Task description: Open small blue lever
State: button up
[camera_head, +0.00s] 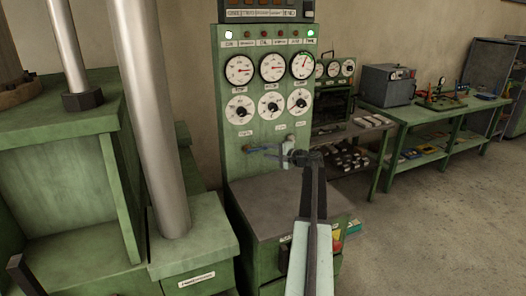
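A small bluish lever (261,149) sticks out to the left from the lower front of the green control panel (238,110), below the gauges. A second thin bar lies close beneath it. A pale upright fitting (289,148) stands at their right end.
Below the panel is a grey-topped console (262,205). Thick steel columns (150,120) of a green press stand on the left. Green tables (425,125) with a grey box (388,86) and small tools are at the back right. The floor at right is clear.

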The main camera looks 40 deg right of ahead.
aim_at(257, 149)
jog(key=w, duration=0.4)
jog(key=shift+w+f+b, duration=0.15)
jog(key=shift+f+b, duration=0.15)
jog(key=shift+f, duration=0.1)
grip_shut()
jog(key=shift+s, duration=0.2)
dwell(0.8)
